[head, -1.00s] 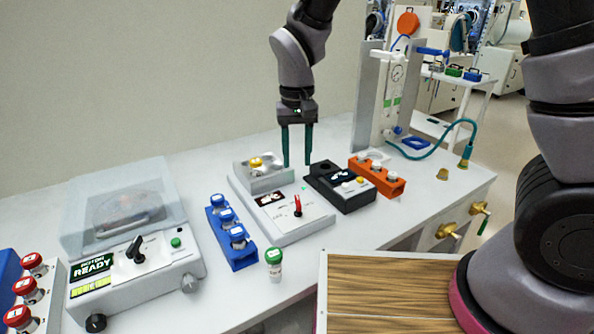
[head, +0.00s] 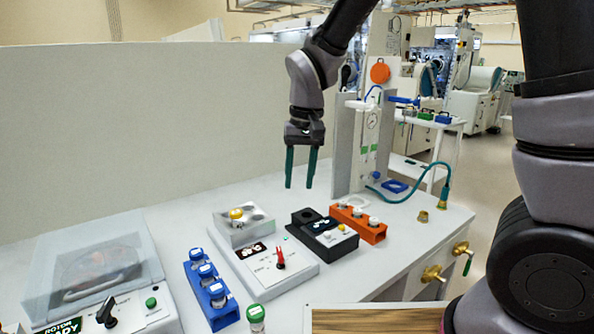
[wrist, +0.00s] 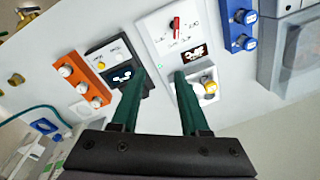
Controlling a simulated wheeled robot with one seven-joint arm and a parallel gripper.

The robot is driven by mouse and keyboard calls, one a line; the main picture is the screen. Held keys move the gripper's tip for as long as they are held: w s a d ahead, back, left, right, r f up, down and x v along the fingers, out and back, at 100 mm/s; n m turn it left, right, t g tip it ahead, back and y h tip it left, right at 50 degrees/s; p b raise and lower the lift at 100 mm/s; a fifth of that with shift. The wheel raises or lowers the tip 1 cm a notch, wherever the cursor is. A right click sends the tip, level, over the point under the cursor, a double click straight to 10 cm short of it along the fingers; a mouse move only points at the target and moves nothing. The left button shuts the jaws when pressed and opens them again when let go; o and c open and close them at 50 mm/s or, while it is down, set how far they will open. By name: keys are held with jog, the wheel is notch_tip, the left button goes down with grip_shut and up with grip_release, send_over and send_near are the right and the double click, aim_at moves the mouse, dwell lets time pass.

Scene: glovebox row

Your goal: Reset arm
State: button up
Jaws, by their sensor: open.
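My gripper (head: 301,168) hangs above the bench, its two green fingers apart and pointing down with nothing between them. In the head view it is above and behind the white device with a red switch (head: 262,262) and the black device (head: 322,236). In the wrist view my gripper (wrist: 158,100) is open, and its fingers overlap the edges of the black device (wrist: 118,68) and the white device (wrist: 182,42).
A blue rack (head: 211,291) of capped vials and a lidded centrifuge (head: 95,270) stand left. An orange rack (head: 358,224) and a column apparatus with a gauge (head: 366,150) stand right. A green-capped vial (head: 256,316) is at the front.

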jog(key=w+d+r+m+t+y, duration=0.1)
jog(key=d+r+m+t, duration=0.1)
jog(key=d+r, duration=0.75)
jog(key=s+d+r+m+t, duration=0.2)
jog(key=s+d+r, duration=0.2)
jog(key=d, duration=0.4)
jog(key=s+d+r+m+t, duration=0.2)
jog(key=s+d+r, duration=0.2)
jog(key=d, duration=0.4)
jog(key=shift+s+d+r+t, duration=0.15)
jog(key=shift+s+r+t, duration=0.15)
jog(key=shift+r+t, duration=0.15)
